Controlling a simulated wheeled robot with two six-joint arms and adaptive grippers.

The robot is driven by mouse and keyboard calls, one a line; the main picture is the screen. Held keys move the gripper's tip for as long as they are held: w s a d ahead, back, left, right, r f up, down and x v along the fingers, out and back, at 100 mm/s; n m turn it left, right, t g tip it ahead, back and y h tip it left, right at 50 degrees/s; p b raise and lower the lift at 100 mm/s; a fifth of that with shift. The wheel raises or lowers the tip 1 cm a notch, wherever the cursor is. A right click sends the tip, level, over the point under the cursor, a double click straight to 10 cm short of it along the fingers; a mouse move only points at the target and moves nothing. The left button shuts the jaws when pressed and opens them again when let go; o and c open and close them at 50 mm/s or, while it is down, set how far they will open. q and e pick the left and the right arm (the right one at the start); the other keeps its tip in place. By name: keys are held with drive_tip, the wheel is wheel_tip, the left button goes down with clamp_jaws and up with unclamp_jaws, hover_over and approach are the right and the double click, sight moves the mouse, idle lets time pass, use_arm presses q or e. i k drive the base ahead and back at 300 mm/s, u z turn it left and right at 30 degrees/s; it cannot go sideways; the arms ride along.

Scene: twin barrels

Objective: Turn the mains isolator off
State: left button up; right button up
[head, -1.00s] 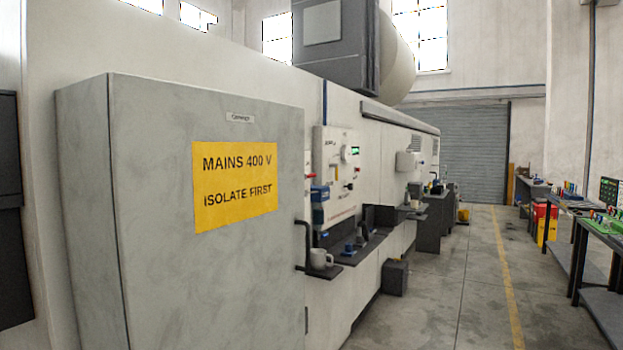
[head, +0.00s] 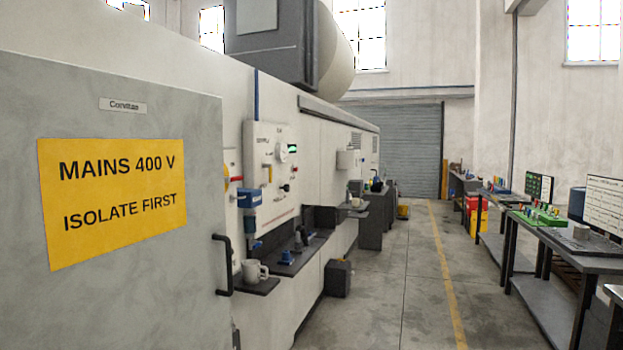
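A large grey cabinet (head: 110,290) fills the left of the head view. Its door carries a yellow sign (head: 113,200) reading "MAINS 400 V ISOLATE FIRST" and has a black bar handle (head: 222,265) at its right edge. The door looks shut. I cannot tell which part, if any, is the mains isolator. Neither of my grippers shows.
A white mug (head: 254,271) stands on a small dark shelf just past the cabinet. A dark box (head: 337,278) sits on the floor by the machine. Workbenches (head: 560,236) line the right side. The concrete aisle (head: 400,290) between is clear, up to a grey roller shutter (head: 398,140).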

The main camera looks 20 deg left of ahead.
sight(227, 180)
drive_tip(key=z, duration=0.5)
drive_tip(key=i, duration=2.1)
drive_tip(key=u, duration=0.6)
